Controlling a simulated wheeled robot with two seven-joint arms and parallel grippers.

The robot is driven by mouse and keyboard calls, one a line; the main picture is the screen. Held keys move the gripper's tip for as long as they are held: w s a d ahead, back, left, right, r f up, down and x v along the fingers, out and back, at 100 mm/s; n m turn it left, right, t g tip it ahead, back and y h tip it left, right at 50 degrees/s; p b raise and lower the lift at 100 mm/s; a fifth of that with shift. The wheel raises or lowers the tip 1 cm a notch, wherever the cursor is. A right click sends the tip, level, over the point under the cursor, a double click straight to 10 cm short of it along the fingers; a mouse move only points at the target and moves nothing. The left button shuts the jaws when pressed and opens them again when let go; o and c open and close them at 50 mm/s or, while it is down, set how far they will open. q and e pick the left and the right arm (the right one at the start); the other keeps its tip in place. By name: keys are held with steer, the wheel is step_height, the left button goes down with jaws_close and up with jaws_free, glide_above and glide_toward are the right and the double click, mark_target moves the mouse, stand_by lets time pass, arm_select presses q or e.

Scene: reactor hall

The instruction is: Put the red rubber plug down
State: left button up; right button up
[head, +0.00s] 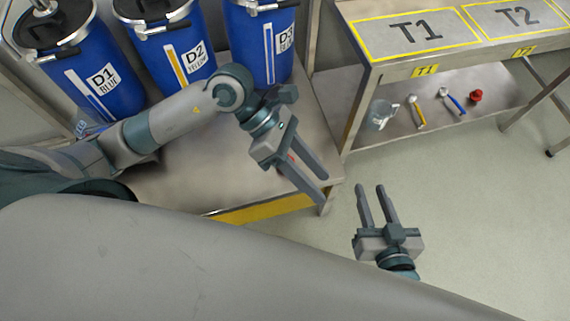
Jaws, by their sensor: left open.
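My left gripper (322,190) is open over the front right corner of the steel bench (190,180), its fingers pointing down and to the right. No plug shows clearly between its fingers. A little red shows beside the gripper's base, mostly hidden; I cannot tell whether it is a plug on the bench or part of the gripper. A small red object (476,96) sits on the lower shelf at the right, well away from both grippers; it may be a plug. My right gripper (376,188) is open and empty above the floor.
Blue drums D1 (110,55), D2 (188,65) and D3 (265,50) stand along the bench's back. The right table (352,45) has marked areas T1 and T2. Its lower shelf (450,125) holds a clear mug (379,115), a yellow-handled tool (417,112) and a blue-handled tool (452,101).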

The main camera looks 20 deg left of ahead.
arm_select(q)
steer(key=s+d+r+n+g+h, duration=0.1)
steer(key=s+d+r+n+h, duration=0.25)
steer(key=d+r+h, duration=0.45)
steer(key=w+a+r+n+t+h, duration=0.35)
steer(key=r+n+t+h, duration=0.25)
steer(key=r+n+t, duration=0.45)
steer(key=w+a+f+n+t+y, duration=0.55)
steer(key=n+y, duration=0.25)
steer(key=n, duration=0.6)
steer(key=w+a+f+n+t+y, duration=0.45)
steer(key=n+t+y, duration=0.25)
steer(key=n, duration=0.6)
steer(key=s+f+n+g+y, duration=0.1)
steer(key=s+f+n+g, duration=0.2)
steer(key=f, duration=0.5)
steer(key=s+a+f+n+g+y, duration=0.1)
steer(key=s+f+n+g+y, duration=0.1)
steer(key=f, duration=0.6)
steer(key=s+n+g, duration=0.1)
steer(key=s+n, duration=0.1)
steer(key=shift+a+f+n+y, duration=0.15)
steer(key=shift+n+y, duration=0.15)
